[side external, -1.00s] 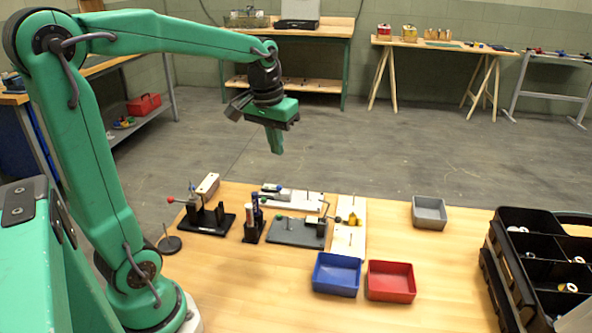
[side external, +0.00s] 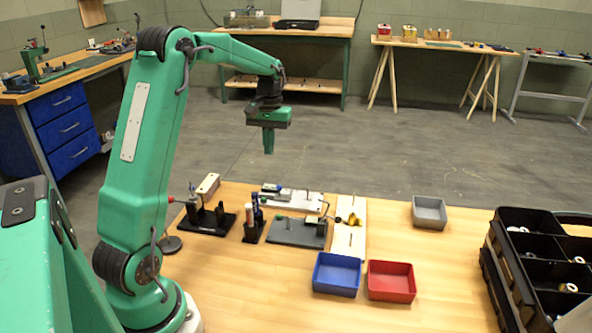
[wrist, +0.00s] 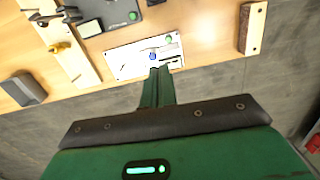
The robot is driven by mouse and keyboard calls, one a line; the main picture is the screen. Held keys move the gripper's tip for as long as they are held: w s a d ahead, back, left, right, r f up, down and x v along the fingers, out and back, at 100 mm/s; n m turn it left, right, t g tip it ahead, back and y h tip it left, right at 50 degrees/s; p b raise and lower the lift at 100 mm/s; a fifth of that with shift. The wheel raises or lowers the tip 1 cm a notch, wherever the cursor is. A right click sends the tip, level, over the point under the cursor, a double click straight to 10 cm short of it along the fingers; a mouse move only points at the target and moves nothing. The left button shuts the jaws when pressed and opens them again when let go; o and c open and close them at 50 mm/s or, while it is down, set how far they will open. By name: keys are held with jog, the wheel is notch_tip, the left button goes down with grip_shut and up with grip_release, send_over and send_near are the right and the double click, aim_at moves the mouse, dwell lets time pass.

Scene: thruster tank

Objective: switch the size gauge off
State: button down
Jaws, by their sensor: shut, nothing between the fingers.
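The size gauge appears to be the device on the white plate (side external: 300,201) at the back of the bench; I cannot read its markings. In the wrist view the white plate (wrist: 128,62) carries a small blue round part (wrist: 154,57), a green round part (wrist: 168,39) and a slim pale bar. I cannot tell its switch position. My gripper (side external: 268,151) is shut and empty, pointing down, well above the bench and beyond its back edge. In the wrist view my fingertips (wrist: 160,72) overlap the white plate's near edge; they are apart from it in height.
A grey plate (side external: 290,233), a black fixture (side external: 213,222), a wooden block (side external: 208,185) and a pale board (side external: 345,238) with a yellow part surround the white plate. Blue (side external: 337,274), red (side external: 391,281) and grey (side external: 429,213) bins stand right.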

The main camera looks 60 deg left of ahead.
aim_at(264, 198)
jog(key=shift+a+f, duration=0.45)
jog(key=shift+a, duration=0.15)
jog(key=f, duration=0.4)
jog(key=s+f, duration=0.1)
jog(key=f, duration=0.9)
jog(key=shift+s, duration=0.3)
jog(key=shift+s+d+f, duration=0.1)
jog(key=shift+s+f, duration=0.05)
jog(key=shift+f, duration=0.9)
jog(key=shift+r, duration=0.1)
notch_tip(264, 198, up, 15)
jog(key=w, duration=0.2)
jog(key=shift+w+a, duration=0.15)
jog(key=shift+a, duration=0.05)
